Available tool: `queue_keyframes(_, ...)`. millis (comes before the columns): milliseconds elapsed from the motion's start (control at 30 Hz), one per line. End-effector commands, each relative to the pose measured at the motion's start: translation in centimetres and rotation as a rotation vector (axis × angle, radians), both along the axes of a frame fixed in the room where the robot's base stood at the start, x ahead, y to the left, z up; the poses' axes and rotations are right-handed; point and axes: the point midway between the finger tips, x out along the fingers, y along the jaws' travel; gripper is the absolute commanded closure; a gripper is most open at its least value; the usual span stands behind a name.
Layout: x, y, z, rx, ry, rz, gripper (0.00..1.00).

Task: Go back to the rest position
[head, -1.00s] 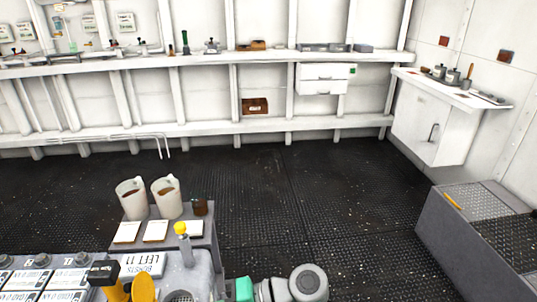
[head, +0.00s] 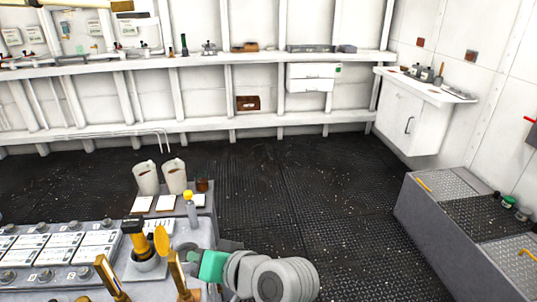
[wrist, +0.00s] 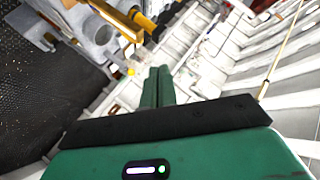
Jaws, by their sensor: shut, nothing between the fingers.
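My gripper (wrist: 159,80) is shut and empty in the wrist view, its two green fingers side by side with nothing between them. In the head view, the teal hand (head: 212,266) and my pale grey arm show at the bottom centre, beside the right end of the grey bench (head: 75,262). The fingertips cannot be made out clearly there. No object is seen touching the fingers in the wrist view.
A holder (head: 147,262) with yellow-handled tools stands near the hand. A yellow-capped bottle (head: 191,211) and two pale jugs (head: 146,178) are behind it. Label panels cover the bench at left. A grey step-like block (head: 425,228) is at right. The dark floor between is clear.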

Motion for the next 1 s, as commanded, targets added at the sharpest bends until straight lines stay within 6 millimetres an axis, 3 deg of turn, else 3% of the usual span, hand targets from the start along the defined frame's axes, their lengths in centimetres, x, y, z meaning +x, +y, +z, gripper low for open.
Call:
queue_keyframes(33, 0.2, -0.4, 3.7, -0.026, -0.094, -0.055, 1.00)
queue_keyframes(167, -0.2, -2.6, 13.0, -0.105, -0.392, -0.248, 1.00)
queue_keyframes(233, -1.5, -4.3, 18.8, -0.145, -0.571, -0.368, 1.00)
queue_keyframes(400, -7.7, -8.8, 31.5, -0.224, -0.960, -0.644, 1.00)
queue_keyframes(500, -11.9, -10.7, 36.6, -0.255, -1.128, -0.774, 1.00)
queue_keyframes(600, -15.2, -12.1, 39.6, -0.278, -1.238, -0.863, 1.00)
queue_keyframes(700, -16.8, -12.7, 40.9, -0.288, -1.291, -0.907, 1.00)
queue_keyframes(1000, -17.2, -12.9, 41.0, -0.292, -1.300, -0.917, 1.00)
